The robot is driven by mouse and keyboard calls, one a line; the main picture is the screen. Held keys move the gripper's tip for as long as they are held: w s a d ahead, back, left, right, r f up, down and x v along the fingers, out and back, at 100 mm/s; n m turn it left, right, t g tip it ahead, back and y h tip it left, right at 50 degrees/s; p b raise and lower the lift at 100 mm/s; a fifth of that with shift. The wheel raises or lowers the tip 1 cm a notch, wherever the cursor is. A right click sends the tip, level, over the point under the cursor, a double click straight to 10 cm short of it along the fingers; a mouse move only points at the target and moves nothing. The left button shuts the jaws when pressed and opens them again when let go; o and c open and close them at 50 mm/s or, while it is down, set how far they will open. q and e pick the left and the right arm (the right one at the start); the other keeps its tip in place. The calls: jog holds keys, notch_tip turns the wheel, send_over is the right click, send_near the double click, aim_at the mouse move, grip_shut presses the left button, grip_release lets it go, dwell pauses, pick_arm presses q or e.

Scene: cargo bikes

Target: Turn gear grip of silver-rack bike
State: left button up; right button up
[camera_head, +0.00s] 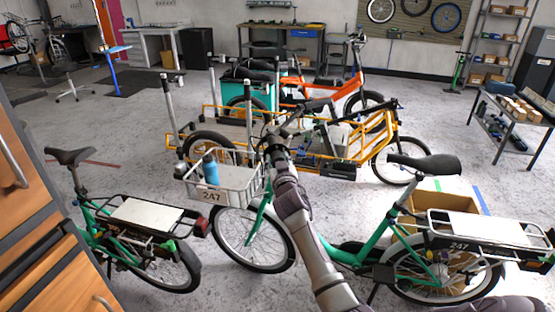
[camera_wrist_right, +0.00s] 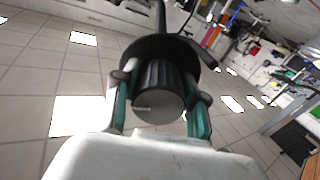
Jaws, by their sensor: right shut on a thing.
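The green bike (camera_head: 345,254) stands in front of me, with a silver rear rack (camera_head: 468,226) and a silver front basket (camera_head: 222,182) marked 247. My right gripper (camera_head: 276,141) is at its handlebar, just right of the basket. In the right wrist view, the black ribbed gear grip (camera_wrist_right: 158,88) sits end-on between the two teal-padded fingers of my right gripper (camera_wrist_right: 160,95). The fingers are shut on it from both sides. A black round collar lies behind the grip. In the head view the gripper hides the grip. My left gripper is not in view.
A blue bottle (camera_head: 210,168) stands in the basket. A second green bike (camera_head: 130,230) is at the left, beside an orange cabinet (camera_head: 30,200). A yellow cargo bike (camera_head: 345,145) stands close behind the handlebar. A cardboard box (camera_head: 440,203) is behind the silver-rack bike.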

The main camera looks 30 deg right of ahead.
jog(key=n, duration=0.5)
jog(key=shift+n+p, duration=0.35)
jog(key=shift+n, duration=0.05)
jog(key=shift+f, duration=0.1)
jog(key=o, duration=1.2)
jog(key=shift+c, duration=0.2)
jog(key=shift+s, duration=0.1)
jog(key=v, duration=1.1)
jog(key=shift+s, duration=0.45)
